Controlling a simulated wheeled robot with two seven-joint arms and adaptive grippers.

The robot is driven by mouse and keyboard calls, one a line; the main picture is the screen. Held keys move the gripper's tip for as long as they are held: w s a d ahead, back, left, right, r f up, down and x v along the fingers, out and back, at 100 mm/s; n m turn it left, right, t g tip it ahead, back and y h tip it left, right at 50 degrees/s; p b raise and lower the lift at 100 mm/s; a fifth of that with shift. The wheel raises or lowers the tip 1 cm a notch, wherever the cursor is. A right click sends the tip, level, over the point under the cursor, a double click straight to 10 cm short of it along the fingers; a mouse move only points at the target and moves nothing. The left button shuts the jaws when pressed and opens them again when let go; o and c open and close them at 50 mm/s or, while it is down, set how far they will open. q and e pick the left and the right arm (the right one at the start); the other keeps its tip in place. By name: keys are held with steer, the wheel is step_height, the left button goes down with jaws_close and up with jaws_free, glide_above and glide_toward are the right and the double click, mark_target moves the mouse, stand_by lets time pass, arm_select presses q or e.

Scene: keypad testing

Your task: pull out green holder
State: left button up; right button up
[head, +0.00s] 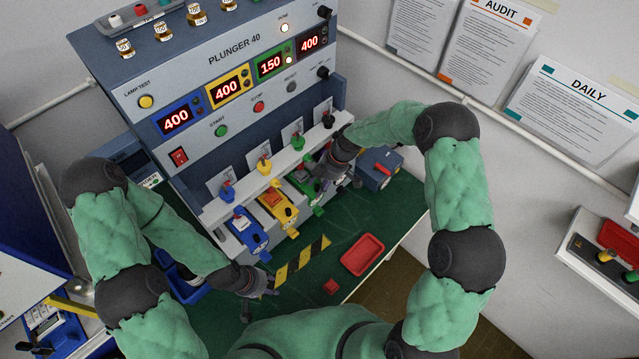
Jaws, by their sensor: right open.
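The green holder (300,185) sits in the bay under the PLUNGER 40 machine, to the right of the yellow holder (278,206) and the blue holder (246,232). My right gripper (328,181) is open at the green holder's right side and hides part of it. I cannot tell whether its fingers touch the holder. My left gripper (268,290) is low over the green mat, left of the striped strip and well away from the holders. Its fingers are too small and dark to tell open from shut.
The machine panel (232,85) shows displays reading 400, 400, 150 and 400. A white rail (262,182) with coloured plungers runs above the holders. A red tray (362,254), a small red block (331,286) and a yellow-black strip (302,260) lie in front. A blue-grey box (372,172) stands at right.

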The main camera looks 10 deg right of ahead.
jaws_close()
steer(key=s+d+b, duration=0.2)
steer(key=s+d, duration=0.3)
steer(key=s, duration=0.3)
steer(key=shift+d, duration=0.2)
steer(key=shift+s, duration=0.1)
jaws_free()
steer(key=v, duration=1.2)
